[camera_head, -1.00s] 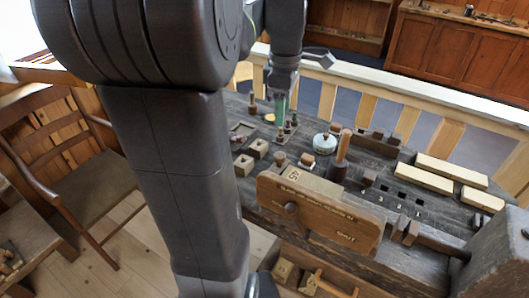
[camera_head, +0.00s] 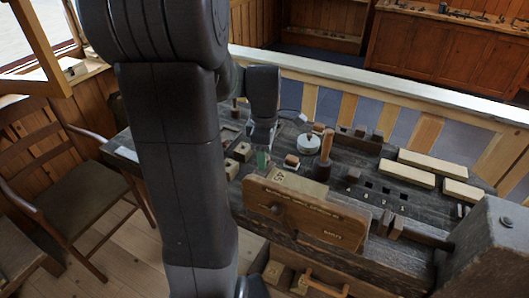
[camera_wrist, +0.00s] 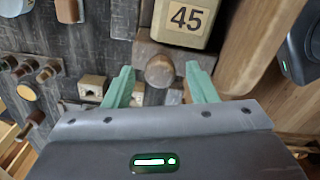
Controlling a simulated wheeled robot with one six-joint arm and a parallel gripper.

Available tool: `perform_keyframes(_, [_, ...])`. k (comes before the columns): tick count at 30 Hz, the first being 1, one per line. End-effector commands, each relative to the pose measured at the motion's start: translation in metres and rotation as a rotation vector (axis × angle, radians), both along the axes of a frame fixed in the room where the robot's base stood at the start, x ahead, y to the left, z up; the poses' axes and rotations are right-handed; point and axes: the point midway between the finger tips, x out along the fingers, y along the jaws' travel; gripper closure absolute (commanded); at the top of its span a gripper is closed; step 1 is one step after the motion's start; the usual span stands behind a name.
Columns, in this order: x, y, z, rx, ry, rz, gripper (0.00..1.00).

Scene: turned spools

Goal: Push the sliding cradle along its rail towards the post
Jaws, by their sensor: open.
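My gripper (camera_wrist: 160,69) is open. Its two green fingers stand either side of a round wooden knob (camera_wrist: 161,74) in the wrist view; I cannot tell if they touch it. Behind the knob is a brown wooden piece (camera_wrist: 147,52), likely the sliding cradle, with a pale block marked 45 (camera_wrist: 186,16) on or against it. In the head view one green fingertip (camera_head: 263,159) shows just left of the pale block (camera_head: 299,182). An upright wooden post (camera_head: 326,155) stands to the right, beyond the block. I cannot make out the rail.
A wooden board with lettering (camera_head: 305,215) stands along the bench front, close to the gripper. A round white-topped pot (camera_head: 308,145) and small blocks stand behind. Pale bars (camera_head: 407,172) lie to the right. Several pegs (camera_wrist: 47,71) stand left in the wrist view.

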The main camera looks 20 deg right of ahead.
Motion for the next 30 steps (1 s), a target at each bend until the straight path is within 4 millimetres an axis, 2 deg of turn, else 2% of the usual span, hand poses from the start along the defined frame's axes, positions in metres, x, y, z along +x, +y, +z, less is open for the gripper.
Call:
perform_keyframes(6, [0.000,0.000,0.000,0.000,0.000,0.000,0.48])
perform_keyframes(14, [0.000,0.000,0.000,0.000,0.000,0.000,0.99])
perform_keyframes(23, [-0.007,-0.006,0.000,0.001,0.001,-0.004,1.00])
perform_keyframes(30, [-0.037,-0.031,0.000,0.000,0.001,-0.007,1.00])
